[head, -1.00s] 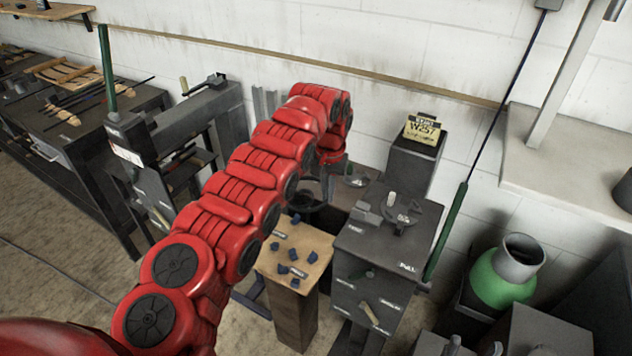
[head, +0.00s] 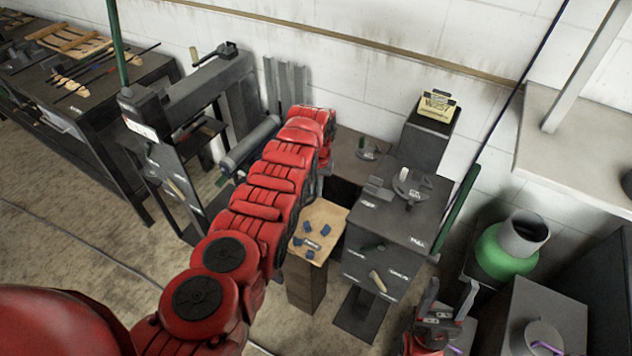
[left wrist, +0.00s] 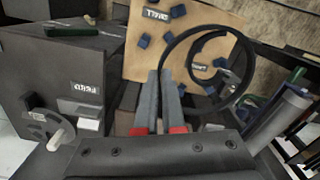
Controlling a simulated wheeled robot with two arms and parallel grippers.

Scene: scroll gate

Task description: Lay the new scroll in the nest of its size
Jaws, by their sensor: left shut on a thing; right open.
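The new scroll (left wrist: 249,72), a dark spiral strip, shows in the left wrist view. My left gripper (left wrist: 164,88) is shut on its left side. The scroll appears in front of the wooden block top (left wrist: 190,22); I cannot tell whether they touch. The block top, with several blue pegs and small labels, also shows in the head view (head: 328,216). Which pegs form which nest is unclear. In the head view my left arm hides the scroll and most of the left gripper. My right gripper (head: 449,304) is open and empty at the lower right.
A dark cabinet (head: 385,243) with levers stands right of the block. A yellow sign (head: 438,106) sits on a pillar behind it. A grey roller (head: 251,143) and frame stand left of my arm. A green vessel (head: 500,255) stands at the right.

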